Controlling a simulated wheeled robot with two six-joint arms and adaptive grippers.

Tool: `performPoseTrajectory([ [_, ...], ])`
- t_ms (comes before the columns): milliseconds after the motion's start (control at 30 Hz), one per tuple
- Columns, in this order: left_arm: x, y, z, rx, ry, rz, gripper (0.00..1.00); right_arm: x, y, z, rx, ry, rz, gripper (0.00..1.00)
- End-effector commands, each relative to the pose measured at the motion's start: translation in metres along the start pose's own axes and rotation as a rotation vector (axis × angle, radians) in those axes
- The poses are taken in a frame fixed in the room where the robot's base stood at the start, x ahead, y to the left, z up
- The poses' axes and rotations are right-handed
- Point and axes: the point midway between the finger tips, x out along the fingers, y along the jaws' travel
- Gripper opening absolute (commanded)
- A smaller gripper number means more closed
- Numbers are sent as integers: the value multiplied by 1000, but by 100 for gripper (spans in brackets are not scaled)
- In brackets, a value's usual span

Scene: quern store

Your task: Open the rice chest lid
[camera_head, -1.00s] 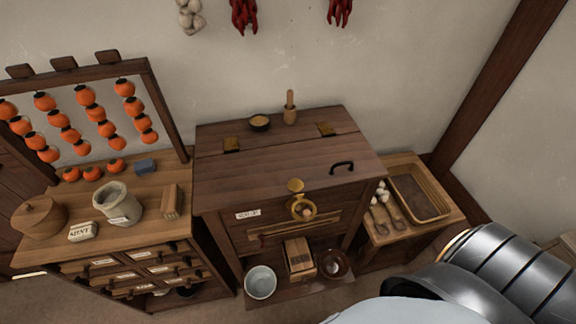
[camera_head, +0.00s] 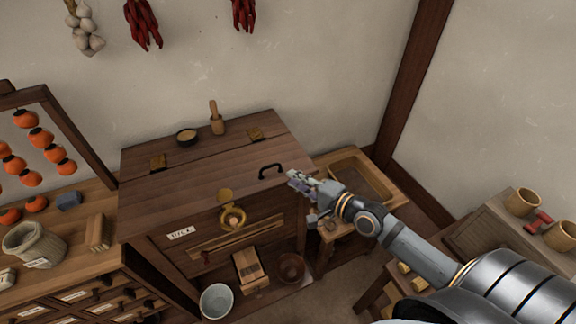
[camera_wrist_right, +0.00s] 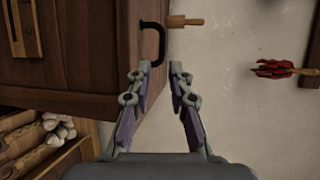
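The rice chest (camera_head: 165,243) is dark wood and stands against the wall. Its lid (camera_head: 190,188) is down. A black handle (camera_head: 270,171) is on the lid near its right end, and a brass hasp (camera_head: 232,216) is at the front; I cannot tell whether it is fastened. My right gripper (camera_head: 294,180) is just right of the handle, at about the lid's right edge. In the right wrist view the handle (camera_wrist_right: 160,42) lies just beyond the parted fingertips (camera_wrist_right: 160,68), with nothing between them. My left gripper is out of view.
A small bowl (camera_head: 187,137) and a wooden pestle (camera_head: 216,120) stand at the chest's back top, behind the lid by the hinges. A low table with a tray (camera_head: 372,172) is to the right. A cabinet with a jar (camera_head: 35,246) is to the left.

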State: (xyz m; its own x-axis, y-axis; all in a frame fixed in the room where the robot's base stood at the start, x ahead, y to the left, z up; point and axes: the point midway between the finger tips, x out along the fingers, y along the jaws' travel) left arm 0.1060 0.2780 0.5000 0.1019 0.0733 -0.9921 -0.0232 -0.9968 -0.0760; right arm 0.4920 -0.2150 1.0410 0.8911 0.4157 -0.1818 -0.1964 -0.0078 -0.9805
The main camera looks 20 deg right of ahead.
Motion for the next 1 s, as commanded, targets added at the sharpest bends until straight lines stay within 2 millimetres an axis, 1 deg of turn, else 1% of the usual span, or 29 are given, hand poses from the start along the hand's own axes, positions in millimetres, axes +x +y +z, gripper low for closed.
performPoseTrajectory([
  [33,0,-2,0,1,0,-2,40,0,-3,1,17,-3,-9,20],
  [133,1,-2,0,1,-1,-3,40,1,-4,1,22,-2,-12,20],
  [233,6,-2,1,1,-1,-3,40,8,-2,0,21,1,-14,20],
  [367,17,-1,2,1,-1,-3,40,28,-2,0,23,0,-19,20],
  [500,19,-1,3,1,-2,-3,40,54,-4,0,24,0,-17,20],
  [700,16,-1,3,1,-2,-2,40,88,-6,0,20,0,-13,20],
  [833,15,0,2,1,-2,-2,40,101,-5,0,18,0,-10,20],
  [1000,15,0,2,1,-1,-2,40,105,-4,1,15,-1,-10,20],
])
